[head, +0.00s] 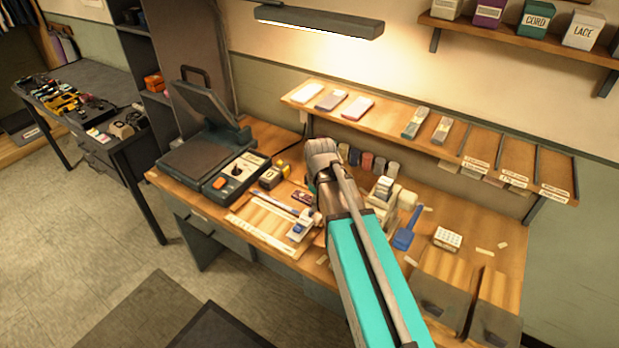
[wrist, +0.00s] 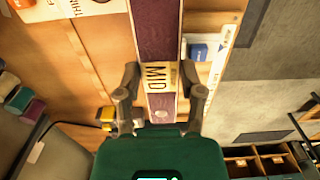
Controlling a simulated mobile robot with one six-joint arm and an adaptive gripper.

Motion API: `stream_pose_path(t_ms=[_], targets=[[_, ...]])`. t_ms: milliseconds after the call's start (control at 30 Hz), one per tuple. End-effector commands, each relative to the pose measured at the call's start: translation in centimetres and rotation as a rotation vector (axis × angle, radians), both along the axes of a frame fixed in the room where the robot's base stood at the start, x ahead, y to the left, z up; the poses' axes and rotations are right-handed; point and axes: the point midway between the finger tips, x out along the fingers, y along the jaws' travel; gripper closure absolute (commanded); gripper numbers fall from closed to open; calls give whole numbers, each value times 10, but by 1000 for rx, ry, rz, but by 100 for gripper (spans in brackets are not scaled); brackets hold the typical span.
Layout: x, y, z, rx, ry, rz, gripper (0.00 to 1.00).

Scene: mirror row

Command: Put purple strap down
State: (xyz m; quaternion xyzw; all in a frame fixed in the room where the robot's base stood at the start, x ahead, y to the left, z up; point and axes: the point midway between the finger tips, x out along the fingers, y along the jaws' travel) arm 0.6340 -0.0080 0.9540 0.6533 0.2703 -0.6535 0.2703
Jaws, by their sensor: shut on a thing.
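The purple strap (wrist: 157,32) runs lengthwise through the middle of the wrist view. It has pale edges and a cream band marked MID. My gripper (wrist: 160,76) is shut on the strap at this band, one finger on each side. Wooden surface shows behind the strap; I cannot tell how far the strap is above it. In the head view my arm covers the gripper and most or all of the strap.
The wooden bench (head: 460,262) carries a heat press (head: 205,150) on the left. A blue scoop-like tool (head: 407,230) and a small white box (head: 447,238) lie to the right. A sloped shelf (head: 400,130) with several slots, some empty, runs along the wall.

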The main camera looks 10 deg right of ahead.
Motion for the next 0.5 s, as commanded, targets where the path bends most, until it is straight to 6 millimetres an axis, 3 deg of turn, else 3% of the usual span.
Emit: stream_pose_path(t_ms=[500], targets=[[4, 9, 2, 0, 0, 0, 100]])
